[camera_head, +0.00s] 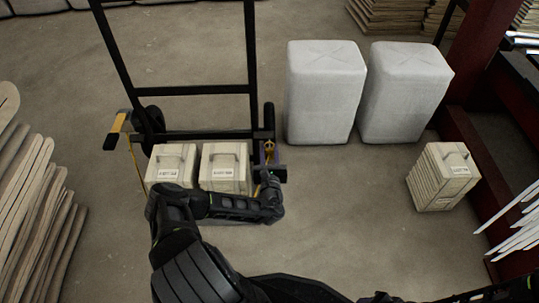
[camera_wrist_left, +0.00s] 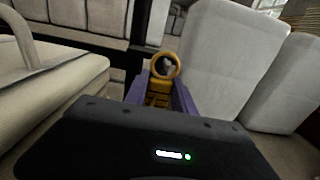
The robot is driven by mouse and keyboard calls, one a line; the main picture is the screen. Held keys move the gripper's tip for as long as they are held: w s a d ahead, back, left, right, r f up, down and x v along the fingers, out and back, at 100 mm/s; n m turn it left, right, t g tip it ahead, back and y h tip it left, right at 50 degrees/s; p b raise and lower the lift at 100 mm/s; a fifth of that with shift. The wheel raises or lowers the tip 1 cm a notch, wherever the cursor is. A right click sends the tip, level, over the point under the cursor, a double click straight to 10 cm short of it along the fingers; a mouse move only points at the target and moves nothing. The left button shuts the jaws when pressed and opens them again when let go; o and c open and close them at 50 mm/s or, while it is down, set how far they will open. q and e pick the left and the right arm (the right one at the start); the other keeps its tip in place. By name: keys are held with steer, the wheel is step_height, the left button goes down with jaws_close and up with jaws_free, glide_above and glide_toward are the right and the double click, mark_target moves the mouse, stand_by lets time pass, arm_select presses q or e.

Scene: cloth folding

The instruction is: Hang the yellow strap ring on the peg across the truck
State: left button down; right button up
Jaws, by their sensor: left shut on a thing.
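The yellow strap ring (camera_wrist_left: 164,66) stands up at the tips of my left gripper's purple fingers (camera_wrist_left: 160,92) in the left wrist view. The gripper is shut on its yellow base. In the head view the left gripper (camera_head: 266,158) is at the truck's right side, beside the right-hand crate, with the ring (camera_head: 269,145) at its tip. A yellow strap (camera_head: 135,155) runs down from a yellow piece at the truck's left side; my arm hides much of the crate fronts. The truck (camera_head: 190,90) has a black frame. I cannot make out the peg clearly. My right gripper is not in view.
Two cream crates (camera_head: 174,163) (camera_head: 224,168) with handles stand on the truck. Two grey wrapped blocks (camera_head: 325,92) (camera_head: 402,92) stand to the right behind the gripper. Another crate (camera_head: 443,177) sits farther right on the floor. Stacked sacks (camera_head: 35,200) lie at left. Floor between is clear.

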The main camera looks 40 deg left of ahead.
arm_select(q)
steer(key=shift+w+a+f, duration=0.15)
steer(key=shift+w+f, duration=0.1)
stand_by(0.6)
steer(key=c, duration=1)
jaws_free()
steer(key=shift+o, duration=0.2)
steer(key=shift+s+d+p, duration=0.3)
steer(key=shift+s+p, duration=0.2)
steer(key=shift+p, duration=0.1)
steer(key=p+v, duration=0.3)
steer(key=v, duration=0.3)
steer(key=shift+s+d, duration=0.25)
steer(key=shift+w+d, duration=0.1)
